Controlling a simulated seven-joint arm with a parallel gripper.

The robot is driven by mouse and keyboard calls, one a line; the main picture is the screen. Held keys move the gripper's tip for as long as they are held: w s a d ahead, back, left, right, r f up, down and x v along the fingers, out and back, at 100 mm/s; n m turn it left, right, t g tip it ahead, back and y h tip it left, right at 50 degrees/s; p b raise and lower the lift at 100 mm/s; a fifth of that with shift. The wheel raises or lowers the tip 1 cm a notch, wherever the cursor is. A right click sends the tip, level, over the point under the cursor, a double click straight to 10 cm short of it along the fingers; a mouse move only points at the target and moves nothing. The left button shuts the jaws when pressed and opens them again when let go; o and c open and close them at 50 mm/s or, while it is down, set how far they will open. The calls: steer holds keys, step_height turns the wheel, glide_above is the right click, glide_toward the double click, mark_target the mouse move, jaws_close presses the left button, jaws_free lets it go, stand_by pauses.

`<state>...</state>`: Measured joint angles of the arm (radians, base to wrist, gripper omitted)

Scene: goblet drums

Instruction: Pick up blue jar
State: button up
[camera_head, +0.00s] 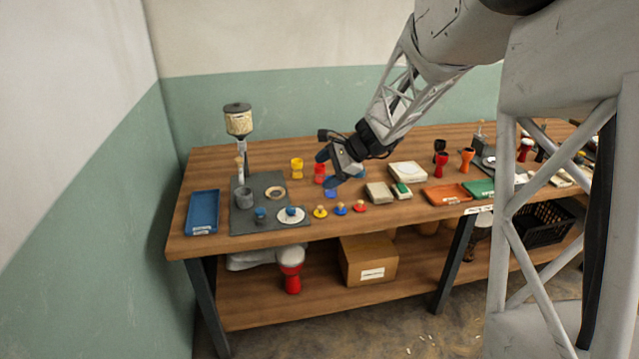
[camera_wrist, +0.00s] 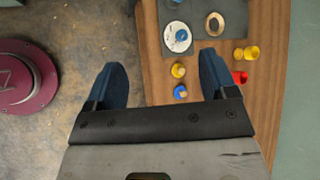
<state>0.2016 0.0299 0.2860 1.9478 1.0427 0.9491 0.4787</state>
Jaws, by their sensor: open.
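A small blue jar-like piece (camera_head: 260,214) stands on the dark grey mat at the left of the bench. In the wrist view, part of a blue piece (camera_wrist: 177,2) shows at the top edge. Another small blue piece (camera_head: 291,211) sits on a white disc (camera_head: 284,218) to its right; it also shows in the wrist view (camera_wrist: 181,36). A blue knobbed piece (camera_head: 341,209) stands at the front edge between yellow and red ones. I cannot tell for certain which is the blue jar. My gripper (camera_head: 325,170) is open and empty above the bench, right of the mat.
A blue tray (camera_head: 202,212) lies at the far left. Yellow cups (camera_head: 297,168) and a red cup (camera_head: 319,173) stand near my gripper. Light boxes (camera_head: 379,193), an orange tray (camera_head: 446,194) and red goblets lie right. A hopper (camera_head: 238,121) rises behind the mat.

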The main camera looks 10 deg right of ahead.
steer(key=w+d+f+m+t, duration=0.2)
steer(key=w+d+f+m, duration=0.2)
steer(key=w+f, duration=0.2)
steer(key=w+d+f+m+t, duration=0.2)
steer(key=w+d+f+m, duration=0.2)
steer(key=w, duration=0.5)
steer(key=w+d+f+m+t, duration=0.1)
steer(key=w+d+f+m, duration=0.2)
steer(key=w+d+f, duration=0.3)
steer(key=shift+w+d+f+m+t+y, duration=0.1)
steer(key=shift+w+f+m+t+y, duration=0.1)
steer(key=shift+w+f, duration=0.35)
steer(key=shift+w+f+m+t+y, duration=0.2)
steer(key=shift+w+f, duration=0.1)
steer(key=shift+f, duration=0.45)
steer(key=shift+x, duration=1.3)
steer(key=shift+x, duration=2.6)
steer(key=shift+s+r, duration=0.1)
